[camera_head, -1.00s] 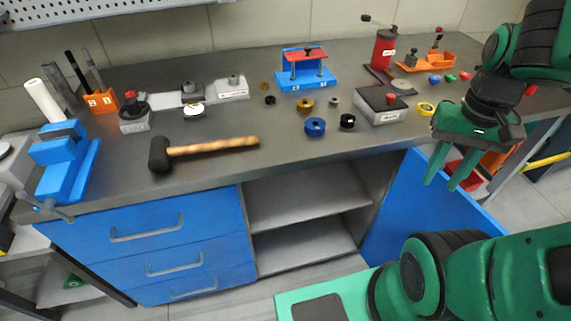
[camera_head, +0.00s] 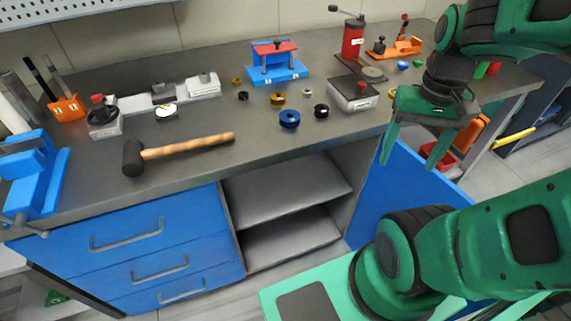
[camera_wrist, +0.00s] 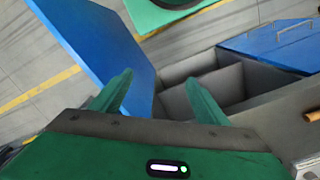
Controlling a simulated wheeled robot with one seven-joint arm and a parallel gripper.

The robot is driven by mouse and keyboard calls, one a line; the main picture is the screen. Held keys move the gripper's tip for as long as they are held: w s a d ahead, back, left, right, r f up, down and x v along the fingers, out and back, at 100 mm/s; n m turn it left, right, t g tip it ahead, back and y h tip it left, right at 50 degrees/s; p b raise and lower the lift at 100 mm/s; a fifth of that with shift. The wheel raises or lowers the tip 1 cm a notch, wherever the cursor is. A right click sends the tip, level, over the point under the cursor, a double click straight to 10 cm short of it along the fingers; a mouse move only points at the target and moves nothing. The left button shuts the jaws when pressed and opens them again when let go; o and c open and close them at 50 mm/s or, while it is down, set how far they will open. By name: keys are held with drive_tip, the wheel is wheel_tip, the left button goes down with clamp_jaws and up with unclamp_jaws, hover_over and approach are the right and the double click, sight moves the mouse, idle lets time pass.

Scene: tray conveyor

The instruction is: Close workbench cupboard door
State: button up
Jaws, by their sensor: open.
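The blue cupboard door (camera_head: 400,195) stands swung open at the right end of the workbench (camera_head: 215,140). The open cupboard (camera_head: 285,205) shows two grey shelf surfaces inside. My gripper (camera_head: 407,163) is open and empty, fingers pointing down, near the door's upper edge in the head view. In the wrist view the door (camera_wrist: 100,45) runs behind the left finger, and the cupboard opening (camera_wrist: 215,85) lies beyond and between the fingers (camera_wrist: 158,98). I cannot tell whether a finger touches the door.
Blue drawers (camera_head: 150,255) with grey handles are left of the opening. A hammer (camera_head: 180,150), a blue vise (camera_head: 35,180) and several small fixtures lie on the bench top. A red bin (camera_head: 440,158) shows behind the door. The floor in front is grey.

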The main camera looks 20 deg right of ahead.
drive_tip(key=c, duration=1.5)
drive_tip(key=shift+s+d+r, duration=0.3)
drive_tip(key=shift+s+d, duration=0.35)
drive_tip(key=shift+s, duration=0.05)
clamp_jaws()
drive_tip(key=s+d+f+m+y, duration=0.1)
drive_tip(key=s+d+f+m, duration=0.15)
drive_tip(key=d, duration=0.65)
drive_tip(key=s+d+f+m, duration=0.2)
drive_tip(key=d+m, duration=0.1)
drive_tip(key=d, duration=0.6)
drive_tip(key=s+d+f+m, duration=0.2)
drive_tip(key=s+d+f, duration=0.3)
drive_tip(key=s+d, duration=0.35)
drive_tip(key=s+d+f+m+y, duration=0.2)
drive_tip(key=s+f, duration=0.3)
drive_tip(key=s, duration=0.5)
drive_tip(key=s+a+f, duration=0.1)
drive_tip(key=a+f, duration=0.5)
drive_tip(key=f, duration=0.3)
drive_tip(key=shift+f, duration=0.35)
